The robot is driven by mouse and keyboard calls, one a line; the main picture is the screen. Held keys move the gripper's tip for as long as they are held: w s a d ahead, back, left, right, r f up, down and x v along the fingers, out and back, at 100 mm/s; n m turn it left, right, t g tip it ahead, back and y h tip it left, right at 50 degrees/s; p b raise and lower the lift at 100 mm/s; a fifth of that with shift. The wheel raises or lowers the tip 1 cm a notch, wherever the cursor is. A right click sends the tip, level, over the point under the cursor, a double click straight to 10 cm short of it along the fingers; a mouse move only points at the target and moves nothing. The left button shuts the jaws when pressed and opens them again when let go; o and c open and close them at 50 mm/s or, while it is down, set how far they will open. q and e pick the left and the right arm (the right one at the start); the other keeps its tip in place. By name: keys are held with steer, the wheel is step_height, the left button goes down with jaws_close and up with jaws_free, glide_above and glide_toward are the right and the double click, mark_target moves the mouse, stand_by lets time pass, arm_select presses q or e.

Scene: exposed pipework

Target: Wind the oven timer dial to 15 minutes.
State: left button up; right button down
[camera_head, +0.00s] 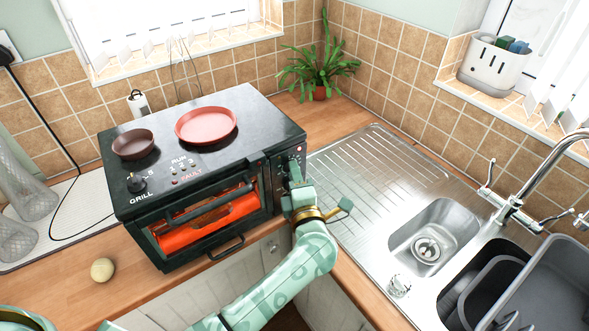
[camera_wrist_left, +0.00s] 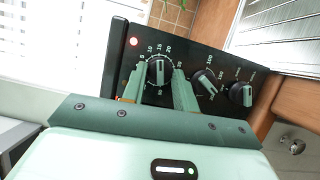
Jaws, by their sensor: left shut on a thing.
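My left gripper (camera_head: 293,182) is at that panel. In the left wrist view the panel carries a round black timer dial (camera_wrist_left: 158,70) with white numbers around it; 10, 15 and 20 show at its upper edge. The fingers of my left gripper (camera_wrist_left: 160,88) stand on either side of this dial and are shut on it. The dial's exact setting is too small to read surely. My right gripper is not in view.
Two other knobs, a middle one (camera_wrist_left: 204,83) and a right one (camera_wrist_left: 241,94), sit beside the dial. A red lamp (camera_wrist_left: 133,41) glows on the panel. A red plate (camera_head: 206,125) and brown bowl (camera_head: 133,144) rest on the oven. The steel sink (camera_head: 370,165) lies to the right.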

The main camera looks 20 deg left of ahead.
arm_select(q)
steer(key=shift+f, duration=0.1)
stand_by(0.3)
steer(key=o, duration=1)
steer(key=shift+d, duration=0.1)
